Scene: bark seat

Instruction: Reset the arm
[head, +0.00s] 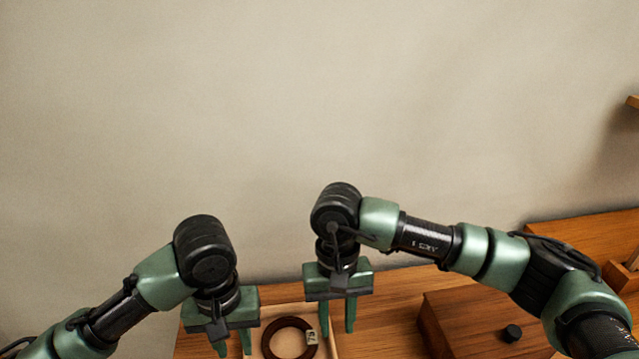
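My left gripper (232,347) comes in from the left and points down over the left part of a light wooden tray. Its two green fingers are apart, with nothing seen between them. My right gripper (331,320) hangs pointing down at the tray's right side. Its fingers are also apart, with no object seen between them. A dark brown ring (269,341) with a small pale label lies in the tray (258,313), between the two grippers. The lower edge of the picture cuts off the tray.
A wooden box (465,312) with a black knob (512,333) stands on the wooden table (395,300) at the right, near my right arm. Wooden furniture (590,232) stands at the far right. A plain beige wall (300,110) rises behind the table.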

